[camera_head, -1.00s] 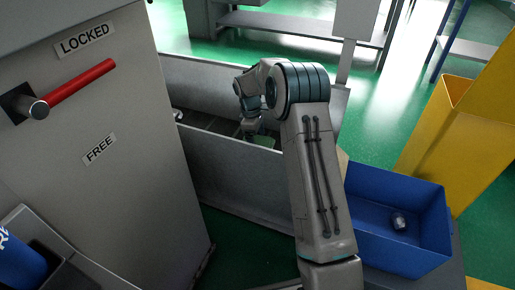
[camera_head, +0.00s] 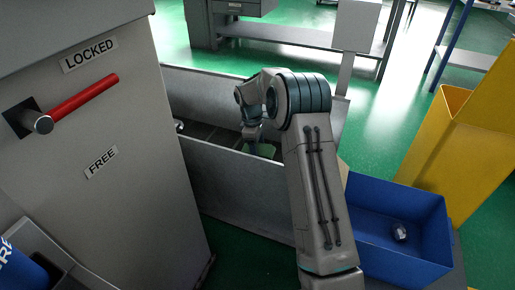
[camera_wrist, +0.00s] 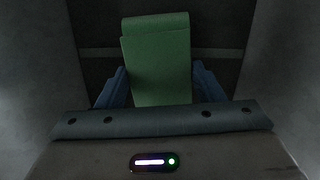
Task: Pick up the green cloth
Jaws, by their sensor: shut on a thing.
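The green cloth (camera_wrist: 157,60) is folded into a narrow strip in the wrist view. My gripper (camera_wrist: 160,92) is shut on its near part, with a blue finger on each side of it. In the head view the cloth (camera_head: 262,150) shows as a small green patch inside the long grey metal drawer, below my gripper (camera_head: 252,138). The near drawer wall hides part of it there. I cannot tell whether the cloth touches the drawer floor.
The grey drawer (camera_head: 240,190) has high walls on both sides of my gripper. A grey cabinet (camera_head: 120,190) with a red handle (camera_head: 85,100) stands at left. A blue bin (camera_head: 400,240) holding a small metallic item and a yellow bin (camera_head: 465,150) stand at right.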

